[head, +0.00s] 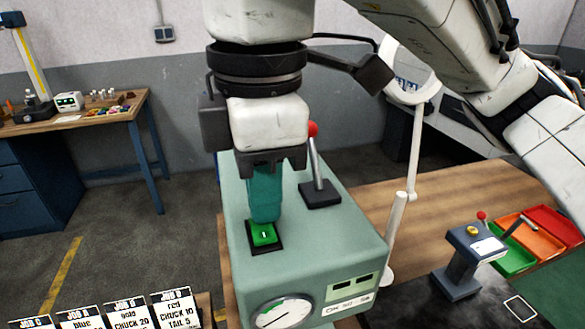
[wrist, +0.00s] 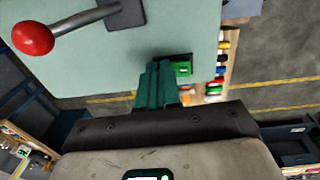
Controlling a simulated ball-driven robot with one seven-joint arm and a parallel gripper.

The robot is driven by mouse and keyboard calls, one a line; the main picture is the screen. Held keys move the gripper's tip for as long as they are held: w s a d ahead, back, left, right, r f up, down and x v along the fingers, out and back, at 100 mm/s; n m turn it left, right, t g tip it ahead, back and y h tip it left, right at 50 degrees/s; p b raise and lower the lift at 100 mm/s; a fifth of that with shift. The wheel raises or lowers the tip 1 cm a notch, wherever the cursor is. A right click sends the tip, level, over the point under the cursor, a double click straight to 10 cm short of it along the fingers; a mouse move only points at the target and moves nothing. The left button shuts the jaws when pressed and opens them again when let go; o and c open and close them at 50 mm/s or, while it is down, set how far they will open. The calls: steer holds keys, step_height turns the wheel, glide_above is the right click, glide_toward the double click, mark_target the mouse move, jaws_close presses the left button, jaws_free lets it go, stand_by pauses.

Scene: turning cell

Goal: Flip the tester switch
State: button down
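The tester is a pale green box (head: 310,265) on the wooden bench in the head view. Its switch (head: 264,234) is a lit green rocker marked "I" in a black frame on the top face. The switch also shows in the wrist view (wrist: 183,69), partly hidden by the fingers. My gripper (head: 264,217) points down with its teal fingers together and nothing seen between them. In the wrist view the fingertips (wrist: 160,66) are right beside the switch. I cannot tell whether they touch it.
A lever with a red ball (wrist: 33,38) stands on the tester's top beside the gripper. A gauge (head: 283,311) is on the tester's front. A small blue-grey device (head: 465,260) and red, orange and green trays (head: 530,238) are at right. Job cards (head: 125,312) stand at lower left.

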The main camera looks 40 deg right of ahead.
steer(key=shift+w+f, duration=0.15)
steer(key=shift+f, duration=0.2)
steer(key=shift+s+a+p, duration=0.25)
steer(key=shift+s+a, duration=0.2)
steer(key=shift+s, duration=0.15)
steer(key=shift+s+a+p, duration=0.2)
steer(key=shift+s+a, duration=0.2)
steer(key=shift+s, duration=0.2)
